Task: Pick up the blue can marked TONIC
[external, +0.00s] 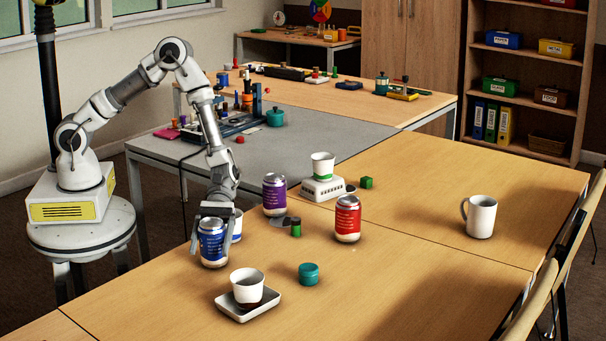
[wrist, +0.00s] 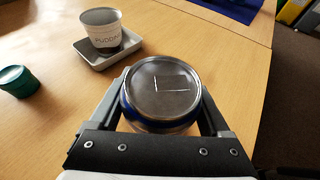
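A blue can (external: 213,251) with a silver lid stands upright on the near wooden table in the external view. Its label lettering is too small to read. My gripper (external: 211,238) points down over it, one finger on each side of the can. In the wrist view the can's round lid (wrist: 163,88) lies between the two fingers of my gripper (wrist: 164,90), with a blue rim showing below. The fingers are spread about as wide as the can, and I see no clear grip on it. The can's sides are mostly hidden in the wrist view.
A white and blue cup (external: 237,226) stands close behind the can. A cup on a square saucer (external: 262,302) and a teal pot (external: 309,273) stand in front and to the right. A purple can (external: 274,195) and a red can (external: 347,218) stand farther back.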

